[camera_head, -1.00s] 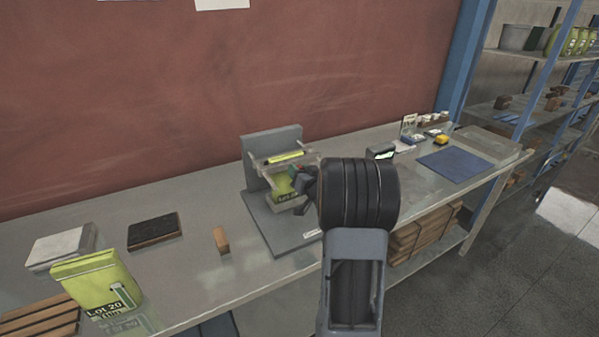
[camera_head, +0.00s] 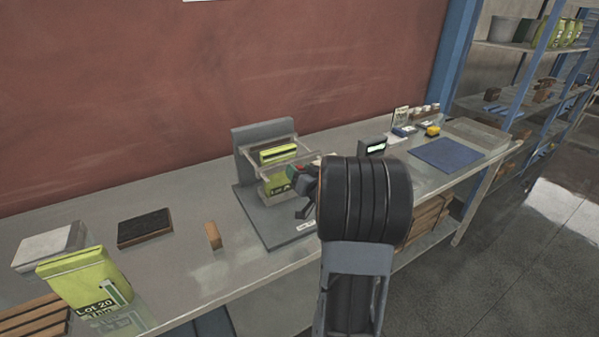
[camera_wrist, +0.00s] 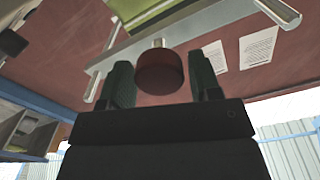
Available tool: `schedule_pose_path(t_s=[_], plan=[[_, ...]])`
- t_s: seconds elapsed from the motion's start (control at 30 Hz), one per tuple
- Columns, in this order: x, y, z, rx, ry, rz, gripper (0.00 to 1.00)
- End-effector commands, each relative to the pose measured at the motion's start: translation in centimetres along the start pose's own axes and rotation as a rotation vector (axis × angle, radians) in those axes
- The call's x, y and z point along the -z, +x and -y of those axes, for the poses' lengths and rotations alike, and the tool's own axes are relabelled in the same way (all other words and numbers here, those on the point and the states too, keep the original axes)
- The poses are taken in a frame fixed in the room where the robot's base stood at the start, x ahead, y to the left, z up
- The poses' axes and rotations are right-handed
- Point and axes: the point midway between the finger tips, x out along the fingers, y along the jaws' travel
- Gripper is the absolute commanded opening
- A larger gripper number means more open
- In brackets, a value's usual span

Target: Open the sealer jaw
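The sealer is a grey base plate (camera_head: 262,228) with an upright back plate (camera_head: 262,127) on the bench. A pale jaw bar (camera_head: 270,171) crosses in front of a green pouch (camera_head: 280,155), which shows above and below it. In the wrist view the metal jaw bar (camera_wrist: 125,52) carries a dark red round knob (camera_wrist: 160,73) on a short stem. My gripper (camera_head: 304,180) is at the sealer's right front. In the wrist view its fingers (camera_wrist: 165,66) stand apart on both sides of the knob. Contact with the knob cannot be told. My wrist hides the sealer's right side.
A wooden block (camera_head: 213,236), a dark pad (camera_head: 145,228) and a green Lot 20 pouch (camera_head: 85,280) are to the left on the bench. A blue mat (camera_head: 447,154) and small items lie to the right. The bench front near the block is clear.

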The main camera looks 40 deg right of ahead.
Motion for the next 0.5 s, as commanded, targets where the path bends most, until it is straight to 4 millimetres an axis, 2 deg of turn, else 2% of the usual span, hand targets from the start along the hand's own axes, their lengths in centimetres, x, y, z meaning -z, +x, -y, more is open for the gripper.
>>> schedule_pose_path(t_s=[0.1, 0.33, 0.5], plan=[[0.0, 0.0, 0.0, 0.001, 0.0, 0.0, 0.68], [0.0, 0.0, 0.0, 0.001, 0.0, 0.0, 0.68], [0.0, -1.4, -0.1, -0.001, -0.001, -0.002, 0.68]])
